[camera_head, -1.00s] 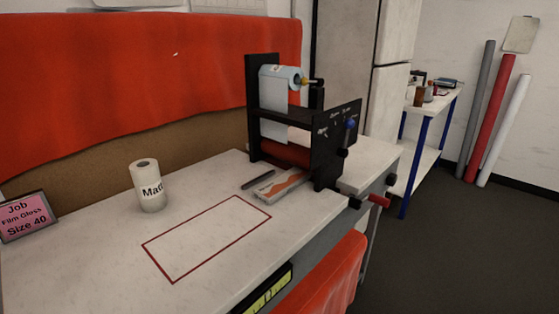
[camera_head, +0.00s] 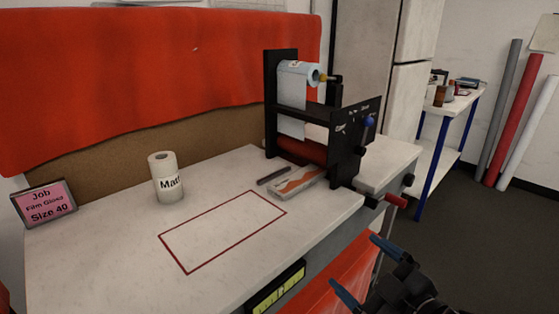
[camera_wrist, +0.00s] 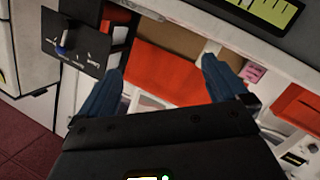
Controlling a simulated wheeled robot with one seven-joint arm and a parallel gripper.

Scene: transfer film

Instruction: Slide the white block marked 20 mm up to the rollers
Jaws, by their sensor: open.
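My gripper (camera_head: 353,260) is at the lower right of the head view, in front of the bench and apart from it. Its two blue fingers are spread with nothing between them; they also show in the wrist view (camera_wrist: 163,64). The laminator (camera_head: 352,140) stands on the bench, with a red roller (camera_head: 302,151) low in its black frame and a light blue film roll (camera_head: 295,75) above. I cannot make out a white block marked 20 mm in either view. A flat white and orange box (camera_head: 299,183) lies in front of the rollers.
A dark bar (camera_head: 273,176) lies beside the box. A white roll marked "Mat" (camera_head: 167,180) stands left, near a pink sign (camera_head: 46,204) reading Film Gloss, Size 40. A red-outlined rectangle (camera_head: 222,230) on the bench is empty. A red-handled crank (camera_head: 395,200) juts out at the right.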

